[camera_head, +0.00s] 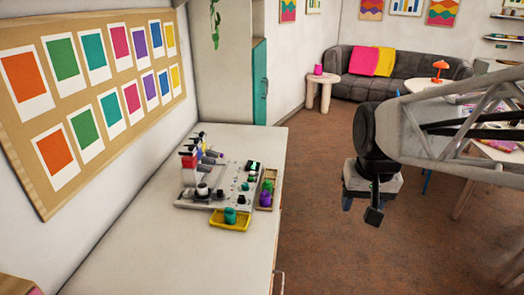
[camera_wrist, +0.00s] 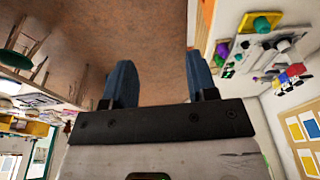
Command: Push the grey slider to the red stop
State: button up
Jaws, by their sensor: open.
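A light grey board (camera_head: 232,187) with knobs and small parts lies on the white counter in the head view. It also shows, turned, at the upper right of the wrist view (camera_wrist: 244,50). I cannot make out the grey slider or the red stop at this size. My gripper (camera_head: 361,209) hangs in the air to the right of the counter, clear of the board. In the wrist view its two blue fingers (camera_wrist: 160,70) are apart with nothing between them.
A yellow tray (camera_head: 216,224) with a green piece sits at the board's front edge. A wooden tray (camera_head: 273,190) with green and purple pieces stands at its right. The white counter (camera_head: 207,262) is bare in front.

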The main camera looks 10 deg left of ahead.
jog(key=w+a+f, duration=0.1)
jog(key=w+a, duration=0.7)
jog(key=w, duration=0.5)
jog(key=n+g, duration=0.2)
send_over(220, 191)
jog(key=f, duration=2)
jog(key=shift+d+f, duration=0.4)
jog(key=shift+w+a+f, duration=0.1)
jog(key=shift+a+f, duration=0.25)
jog(key=shift+a, duration=0.05)
jog(key=shift+f, duration=3.85)
